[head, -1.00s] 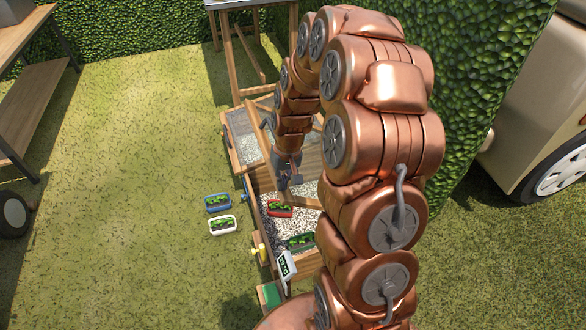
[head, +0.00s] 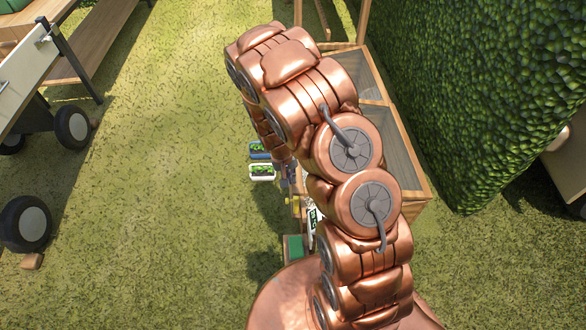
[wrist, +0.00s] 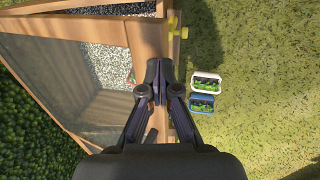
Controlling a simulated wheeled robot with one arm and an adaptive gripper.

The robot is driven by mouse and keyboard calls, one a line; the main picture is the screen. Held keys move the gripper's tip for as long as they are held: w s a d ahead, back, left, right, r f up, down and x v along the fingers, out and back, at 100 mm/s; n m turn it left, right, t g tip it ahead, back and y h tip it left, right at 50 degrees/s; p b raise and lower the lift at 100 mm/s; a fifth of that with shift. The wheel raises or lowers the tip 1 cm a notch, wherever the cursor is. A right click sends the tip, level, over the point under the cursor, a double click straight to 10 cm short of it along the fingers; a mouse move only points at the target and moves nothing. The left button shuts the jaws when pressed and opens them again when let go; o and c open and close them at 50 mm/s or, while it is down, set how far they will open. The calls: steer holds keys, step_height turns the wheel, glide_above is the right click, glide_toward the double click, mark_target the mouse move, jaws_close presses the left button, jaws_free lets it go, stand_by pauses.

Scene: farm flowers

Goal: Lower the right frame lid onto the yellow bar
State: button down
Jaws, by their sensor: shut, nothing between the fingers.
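A wood-framed lid with grey see-through panes (head: 402,150) shows right of my arm in the head view. In the wrist view, a wood-framed pane (wrist: 85,95) slants across the left side, over a box with pale gravel (wrist: 105,62). I cannot tell how far the lid is raised. A yellow bar (wrist: 179,31) sticks out at the box's front edge, and a bit of yellow shows in the head view (head: 289,202). My gripper (wrist: 158,97) is shut and empty, over the box's wooden edge. My arm mostly hides it in the head view.
A white tray (wrist: 206,75) and a blue tray (wrist: 203,110) of seedlings lie on the grass outside the box. A hedge (head: 480,100) stands close on the right. A wheeled cart (head: 30,90) is at left, with open grass (head: 150,180) between.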

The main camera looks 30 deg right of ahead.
step_height(320, 180, down, 10)
steer(key=a+b, duration=0.1)
steer(key=b, duration=0.1)
steer(key=shift+w+a+f, duration=0.2)
steer(key=shift+w+a, duration=0.2)
steer(key=w+a+r, duration=0.1)
steer(key=a+r, duration=0.1)
steer(key=r, duration=0.4)
steer(key=w+a+r+p, duration=0.1)
steer(key=a+r, duration=0.1)
steer(key=r, duration=0.4)
steer(key=shift+a+r, duration=0.3)
steer(key=shift+r, duration=0.1)
steer(key=shift+r, duration=0.1)
